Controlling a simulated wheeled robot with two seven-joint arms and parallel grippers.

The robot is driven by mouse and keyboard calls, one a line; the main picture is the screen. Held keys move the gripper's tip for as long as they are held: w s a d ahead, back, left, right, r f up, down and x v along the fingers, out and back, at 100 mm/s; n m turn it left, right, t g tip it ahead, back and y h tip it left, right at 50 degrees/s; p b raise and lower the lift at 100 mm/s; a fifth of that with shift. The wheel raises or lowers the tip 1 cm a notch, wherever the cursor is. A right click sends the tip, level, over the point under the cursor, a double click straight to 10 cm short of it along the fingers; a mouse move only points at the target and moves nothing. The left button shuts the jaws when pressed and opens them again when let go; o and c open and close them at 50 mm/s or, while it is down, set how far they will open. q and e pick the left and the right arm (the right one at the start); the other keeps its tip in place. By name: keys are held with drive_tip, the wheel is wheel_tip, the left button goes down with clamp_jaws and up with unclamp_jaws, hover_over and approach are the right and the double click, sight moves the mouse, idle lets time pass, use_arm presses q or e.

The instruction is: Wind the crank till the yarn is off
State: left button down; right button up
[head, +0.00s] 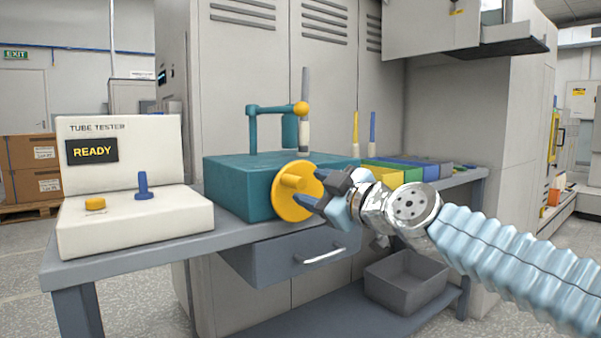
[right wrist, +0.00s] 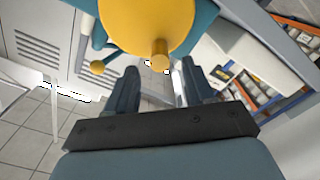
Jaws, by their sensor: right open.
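The teal winder box (head: 238,188) stands on the bench. Its yellow crank disc (head: 306,207) faces the front, with a stubby yellow handle (head: 291,182) sticking out off-centre. An upright tube (head: 304,135), grey above and pale below, stands behind a teal arm with an orange ball (head: 301,108). I cannot tell how much yarn is on it. My right gripper (head: 321,190) is open at the right side of the crank disc. In the right wrist view the handle (right wrist: 160,55) lies in line with the gap between its fingers (right wrist: 159,80), with no visible grip. My left gripper is not in view.
A white tube tester (head: 135,215) reading READY stands at the left of the bench. A drawer (head: 290,258) and a grey bin (head: 405,280) are below. The bench's front edge is clear.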

sight(307, 186)
drive_tip(key=p+x, duration=0.1)
drive_tip(key=x, duration=0.4)
drive_tip(key=shift+w, duration=0.1)
drive_tip(key=shift+c, duration=0.2)
clamp_jaws()
